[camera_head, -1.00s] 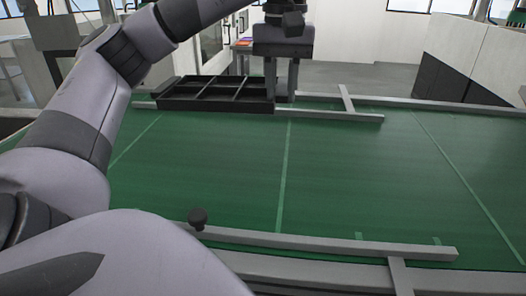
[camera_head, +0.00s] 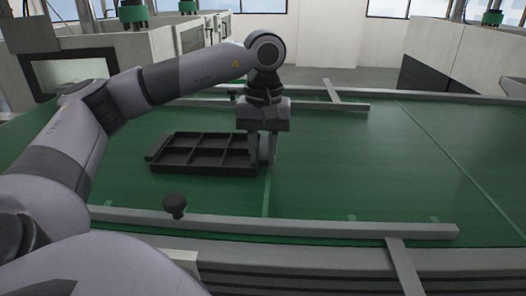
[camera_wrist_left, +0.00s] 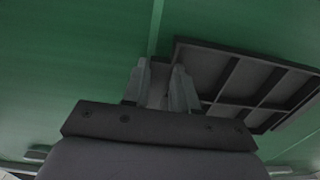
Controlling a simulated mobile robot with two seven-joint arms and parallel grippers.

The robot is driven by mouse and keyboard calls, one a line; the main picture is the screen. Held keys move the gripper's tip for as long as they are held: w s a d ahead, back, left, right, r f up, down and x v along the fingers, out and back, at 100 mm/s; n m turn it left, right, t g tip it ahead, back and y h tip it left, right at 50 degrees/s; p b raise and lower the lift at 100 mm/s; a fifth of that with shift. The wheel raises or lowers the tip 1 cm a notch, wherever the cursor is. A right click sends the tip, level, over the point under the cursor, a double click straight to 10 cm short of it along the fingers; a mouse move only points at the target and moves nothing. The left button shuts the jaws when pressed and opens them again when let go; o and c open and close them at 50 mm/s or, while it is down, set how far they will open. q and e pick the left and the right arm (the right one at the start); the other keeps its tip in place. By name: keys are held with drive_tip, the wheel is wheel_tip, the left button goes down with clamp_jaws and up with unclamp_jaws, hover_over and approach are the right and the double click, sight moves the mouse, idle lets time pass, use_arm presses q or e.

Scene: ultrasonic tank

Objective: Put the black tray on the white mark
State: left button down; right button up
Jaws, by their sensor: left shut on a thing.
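The black tray (camera_head: 205,153), divided into several compartments, is over the green belt left of the pale green cross line; I cannot tell whether it touches the belt. My left gripper (camera_head: 262,158) points down at the tray's right end and is shut on it. In the left wrist view, the fingers (camera_wrist_left: 161,88) are at the near-left edge of the tray (camera_wrist_left: 225,75), partly hiding it. I cannot make out a white mark for certain. My right gripper is not in view.
The green belt (camera_head: 350,160) is clear to the right of the tray. A grey rail (camera_head: 330,228) with a black knob (camera_head: 175,205) runs along the near side. Another rail (camera_head: 330,105) runs along the far side. White machines stand behind.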

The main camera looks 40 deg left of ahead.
use_arm(q)
drive_tip(key=c, duration=0.9)
unclamp_jaws()
wheel_tip(320, 180, up, 12)
drive_tip(key=p, duration=0.3)
drive_tip(key=shift+d, duration=0.1)
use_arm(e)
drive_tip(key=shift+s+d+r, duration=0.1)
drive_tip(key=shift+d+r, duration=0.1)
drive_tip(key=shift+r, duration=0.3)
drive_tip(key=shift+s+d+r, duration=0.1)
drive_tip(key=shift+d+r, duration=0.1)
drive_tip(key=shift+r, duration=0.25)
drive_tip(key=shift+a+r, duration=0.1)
